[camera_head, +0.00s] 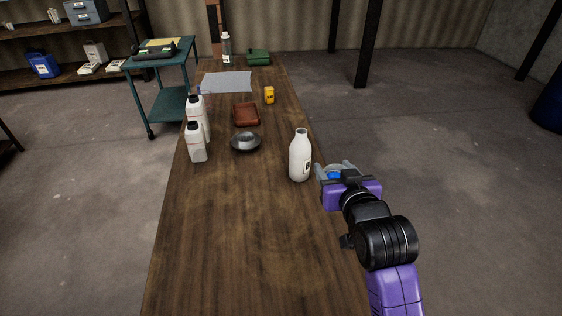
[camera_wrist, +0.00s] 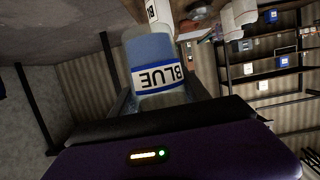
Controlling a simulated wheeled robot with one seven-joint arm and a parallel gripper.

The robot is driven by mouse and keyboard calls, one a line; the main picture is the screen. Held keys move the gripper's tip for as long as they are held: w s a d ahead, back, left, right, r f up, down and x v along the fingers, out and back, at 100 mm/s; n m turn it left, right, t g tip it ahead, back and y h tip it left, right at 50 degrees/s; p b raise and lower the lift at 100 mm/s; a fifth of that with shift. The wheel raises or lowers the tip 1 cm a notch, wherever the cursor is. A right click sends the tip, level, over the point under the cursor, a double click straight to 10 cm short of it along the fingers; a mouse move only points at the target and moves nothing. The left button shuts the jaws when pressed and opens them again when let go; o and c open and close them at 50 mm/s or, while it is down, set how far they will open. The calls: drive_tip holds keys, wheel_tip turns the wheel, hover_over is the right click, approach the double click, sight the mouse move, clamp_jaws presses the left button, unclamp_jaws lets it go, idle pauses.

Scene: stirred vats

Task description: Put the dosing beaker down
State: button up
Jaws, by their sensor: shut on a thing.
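My gripper (camera_head: 336,170) is shut on the dosing beaker (camera_wrist: 155,50), which shows blue contents and a BLUE label that reads upside down in the wrist view. In the head view only a bit of the beaker (camera_head: 333,175) shows between the fingers; the gripper hides the rest. The gripper is at the right long edge of the wooden table (camera_head: 230,240), just right of a white bottle (camera_head: 300,160). I cannot tell how high the beaker is or whether it is over the tabletop.
On the table are two white jugs (camera_head: 197,145), a dark bowl (camera_head: 246,142), a brown tray (camera_head: 247,123), a yellow item (camera_head: 269,95) and a grey mat (camera_head: 226,82). The near tabletop is clear. A green cart (camera_head: 161,100) stands beyond its left side.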

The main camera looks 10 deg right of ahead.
wheel_tip(320, 180, down, 20)
drive_tip(key=shift+r, duration=0.1)
idle(0.5)
drive_tip(key=shift+f+b, duration=0.25)
drive_tip(key=shift+b, duration=0.1)
drive_tip(key=o, duration=1.5)
drive_tip(key=shift+o, duration=0.2)
drive_tip(key=shift+r, duration=0.1)
drive_tip(key=shift+r, duration=0.15)
drive_tip(key=shift+s, duration=0.4)
drive_tip(key=v, duration=1.1)
